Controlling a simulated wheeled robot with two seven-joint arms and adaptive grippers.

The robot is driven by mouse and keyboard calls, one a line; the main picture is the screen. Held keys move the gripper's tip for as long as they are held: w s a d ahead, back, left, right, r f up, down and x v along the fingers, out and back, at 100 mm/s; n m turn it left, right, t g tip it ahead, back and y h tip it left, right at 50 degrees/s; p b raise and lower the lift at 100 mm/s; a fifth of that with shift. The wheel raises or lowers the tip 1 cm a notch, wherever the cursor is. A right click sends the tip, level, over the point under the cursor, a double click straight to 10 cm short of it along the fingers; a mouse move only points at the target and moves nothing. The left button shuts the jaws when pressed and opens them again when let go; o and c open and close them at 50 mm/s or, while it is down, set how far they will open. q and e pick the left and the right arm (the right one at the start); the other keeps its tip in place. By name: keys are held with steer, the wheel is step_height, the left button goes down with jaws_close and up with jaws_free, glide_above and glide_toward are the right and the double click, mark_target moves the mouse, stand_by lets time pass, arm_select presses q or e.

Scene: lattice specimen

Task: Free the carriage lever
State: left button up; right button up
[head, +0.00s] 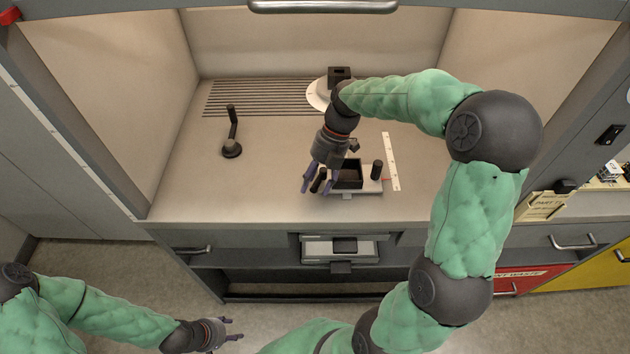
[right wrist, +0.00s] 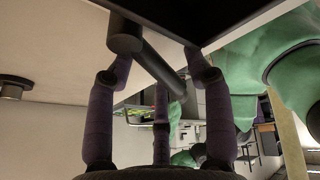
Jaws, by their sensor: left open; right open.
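My right gripper (head: 318,188) is open beside the left end of the carriage (head: 368,188), a pale plate bearing an open black box (head: 347,183). A short dark bar, apparently the carriage lever (head: 319,178), shows between its fingers. In the right wrist view, a dark cylindrical bar with a wider round end (right wrist: 124,36) lies tilted between the open fingers (right wrist: 160,72); contact cannot be told. A black post (head: 377,170) stands at the carriage's right. My left gripper (head: 232,329) is open and empty, low in front of the cabinet.
A black crank handle (head: 232,148) stands on the bench at left. A slotted grille (head: 255,98) and a white round piece with a black block (head: 339,75) are at the back. A white ruled strip (head: 391,162) lies right of the carriage. The bench's front left is clear.

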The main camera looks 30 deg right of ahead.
mark_target(316, 181)
steer(key=shift+p+v, duration=1.55)
steer(key=shift+v, duration=1.15)
